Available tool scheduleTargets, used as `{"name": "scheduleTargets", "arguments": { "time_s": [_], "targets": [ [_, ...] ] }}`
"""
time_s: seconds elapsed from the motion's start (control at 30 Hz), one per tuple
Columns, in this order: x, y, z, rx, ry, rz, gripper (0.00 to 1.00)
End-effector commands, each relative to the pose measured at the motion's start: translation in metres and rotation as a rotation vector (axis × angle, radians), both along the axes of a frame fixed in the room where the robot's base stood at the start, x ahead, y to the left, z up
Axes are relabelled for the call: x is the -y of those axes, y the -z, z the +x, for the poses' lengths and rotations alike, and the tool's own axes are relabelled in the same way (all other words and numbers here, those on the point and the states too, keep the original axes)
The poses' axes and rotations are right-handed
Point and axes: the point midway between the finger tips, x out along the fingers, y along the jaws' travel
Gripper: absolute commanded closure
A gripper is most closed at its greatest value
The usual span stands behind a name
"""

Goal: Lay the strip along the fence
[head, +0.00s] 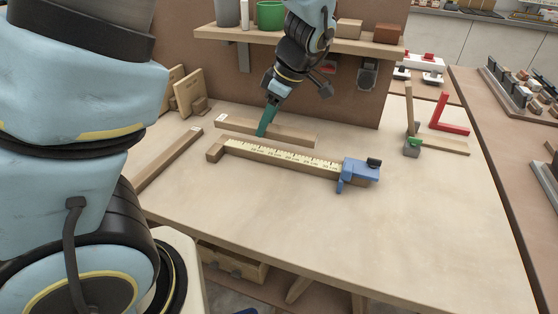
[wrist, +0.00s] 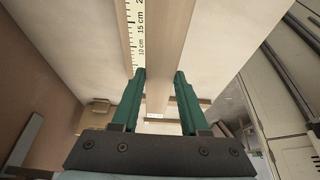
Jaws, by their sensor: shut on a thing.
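A long wooden strip (head: 292,134) with a white label at its left end is behind the fence in the head view. The fence (head: 285,160) is a wooden bar with a yellow centimetre scale, a wooden block at its left end and a blue stop (head: 358,170) at its right. My gripper (head: 266,122), with green fingers, is shut on the strip. In the wrist view the strip (wrist: 163,60) runs between the fingers, roughly parallel to the scale (wrist: 135,40), with a gap in the head view. I cannot tell whether the strip touches the table.
Another wooden strip (head: 168,158) lies on the table at the left. A wooden square with a green part (head: 413,146) and a red L-shaped piece (head: 447,117) lie at the right. A shelf (head: 290,40) is on the back panel. The table's front (head: 300,225) is clear.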

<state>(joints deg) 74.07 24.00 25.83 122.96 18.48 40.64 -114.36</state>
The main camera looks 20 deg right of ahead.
Motion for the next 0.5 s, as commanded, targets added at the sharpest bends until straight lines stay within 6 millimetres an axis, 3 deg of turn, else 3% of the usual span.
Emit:
{"name": "scheduleTargets", "arguments": {
  "time_s": [0.2, 0.5],
  "targets": [
    [-0.002, 0.037, 0.000, -0.004, -0.001, 0.007, 1.00],
    [-0.002, 0.071, 0.000, -0.003, -0.002, 0.007, 1.00]
  ]
}}
